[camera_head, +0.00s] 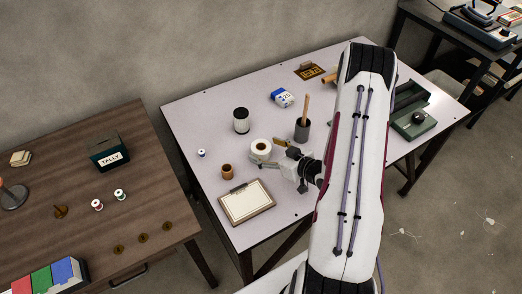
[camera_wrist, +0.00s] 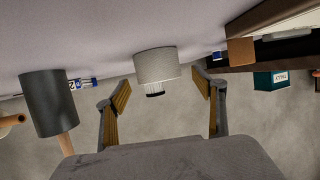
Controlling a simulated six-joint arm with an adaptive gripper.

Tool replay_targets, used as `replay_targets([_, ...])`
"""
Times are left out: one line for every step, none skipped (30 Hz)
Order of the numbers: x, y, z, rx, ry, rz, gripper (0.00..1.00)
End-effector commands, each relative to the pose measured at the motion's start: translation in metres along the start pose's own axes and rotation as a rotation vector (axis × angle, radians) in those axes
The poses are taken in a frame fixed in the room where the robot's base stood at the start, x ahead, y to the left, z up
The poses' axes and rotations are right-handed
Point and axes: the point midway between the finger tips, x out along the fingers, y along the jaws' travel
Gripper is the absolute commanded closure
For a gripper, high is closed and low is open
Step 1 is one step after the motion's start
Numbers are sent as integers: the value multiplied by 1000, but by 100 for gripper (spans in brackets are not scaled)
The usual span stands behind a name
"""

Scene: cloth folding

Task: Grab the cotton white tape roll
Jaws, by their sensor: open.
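The white tape roll (camera_head: 261,147) stands on the light table, near its middle. My gripper (camera_head: 273,155) is open and empty just to the right of the roll, low over the table, with its fingers pointing toward it. In the wrist view, which is upside down, the roll (camera_wrist: 157,63) shows as a pale cylinder straight ahead, framed by the open fingers (camera_wrist: 162,88). It looks to be just beyond the fingertips; I see no contact. A dark ribbed piece (camera_wrist: 155,91) shows at the roll's upper edge, perhaps something behind it.
A dark cup (camera_head: 302,133) with a wooden stick stands close to my gripper. A brown cup (camera_head: 227,172) and a clipboard (camera_head: 246,203) lie nearer the front. A blue-and-white box (camera_head: 280,98) is farther back.

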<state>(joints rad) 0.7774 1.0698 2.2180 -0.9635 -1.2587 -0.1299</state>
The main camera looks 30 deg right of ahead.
Motion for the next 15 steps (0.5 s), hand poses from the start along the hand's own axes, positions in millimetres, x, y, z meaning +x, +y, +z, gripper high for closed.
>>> replay_targets([7,0,-1,-2,0,-2,31])
replay_targets([10,0,-1,-2,0,-2,31])
replay_targets([14,0,-1,-2,0,-2,31])
replay_targets([17,0,-1,-2,0,-3,31])
replay_targets([20,0,-1,-2,0,-2,31])
replay_targets([24,1,-1,-2,0,-1,31])
replay_targets([26,0,-1,-1,-1,-1,31])
replay_targets([28,0,-1,-1,-1,-1,31])
replay_targets([30,0,-1,0,-1,-1,31])
replay_targets([31,0,-1,0,-1,-1,31])
replay_targets([32,0,-1,0,-1,-1,31])
replay_targets([33,0,-1,0,-1,0,31])
replay_targets([33,1,-1,0,0,0,31])
replay_targets([33,1,-1,0,0,1,31])
replay_targets([33,1,-1,1,0,1,31])
